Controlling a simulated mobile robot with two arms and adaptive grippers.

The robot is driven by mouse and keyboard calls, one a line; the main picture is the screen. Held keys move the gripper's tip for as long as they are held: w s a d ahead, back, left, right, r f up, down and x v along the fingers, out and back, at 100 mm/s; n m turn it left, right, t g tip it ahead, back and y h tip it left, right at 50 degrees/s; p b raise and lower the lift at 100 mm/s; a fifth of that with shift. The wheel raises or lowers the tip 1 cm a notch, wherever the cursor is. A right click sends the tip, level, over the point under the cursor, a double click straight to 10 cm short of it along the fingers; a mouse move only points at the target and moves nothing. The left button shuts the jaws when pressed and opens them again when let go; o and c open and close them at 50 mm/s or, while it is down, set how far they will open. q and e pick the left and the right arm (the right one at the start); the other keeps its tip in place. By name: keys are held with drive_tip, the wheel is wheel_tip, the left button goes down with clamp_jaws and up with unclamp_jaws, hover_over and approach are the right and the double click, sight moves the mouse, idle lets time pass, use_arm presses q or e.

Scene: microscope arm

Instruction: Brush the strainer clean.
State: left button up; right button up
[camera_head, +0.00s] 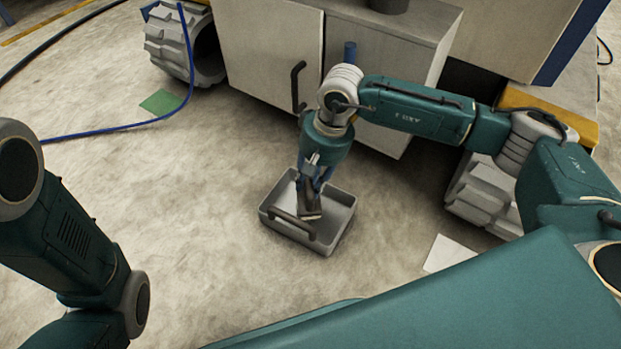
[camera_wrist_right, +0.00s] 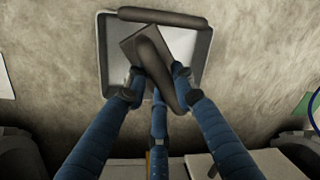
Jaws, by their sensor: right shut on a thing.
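A grey open tray (camera_head: 334,234) with a dark bar handle (camera_head: 291,223) along its near side stands on the floor at the middle of the head view. It also shows in the right wrist view (camera_wrist_right: 201,62). My right gripper (camera_head: 314,187) points down into the tray, its blue fingers closed on a dark tool (camera_head: 309,209). In the right wrist view the tool (camera_wrist_right: 152,52) has a flat plate and a thick rounded handle; no bristles are visible. I cannot tell whether the tray is the strainer. Only links of my left arm show.
A pale cabinet (camera_head: 265,55) stands behind the tray, with treaded wheels (camera_head: 183,45) at its side. A blue cable (camera_head: 120,132) and a green sheet (camera_head: 161,102) lie on the left. A white sheet (camera_head: 448,253) lies right. Floor left of the tray is clear.

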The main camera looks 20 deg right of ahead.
drive_tip(key=shift+w+d+b, duration=0.2)
drive_tip(key=shift+w+b, duration=0.1)
drive_tip(key=shift+w, duration=0.45)
drive_tip(key=shift+w+d+b, duration=0.15)
drive_tip(key=shift+w+b, duration=0.15)
drive_tip(key=shift+w, duration=0.4)
drive_tip(key=shift+r, duration=0.1)
drive_tip(key=shift+r+p, duration=2.35)
drive_tip(key=shift+r, duration=1.1)
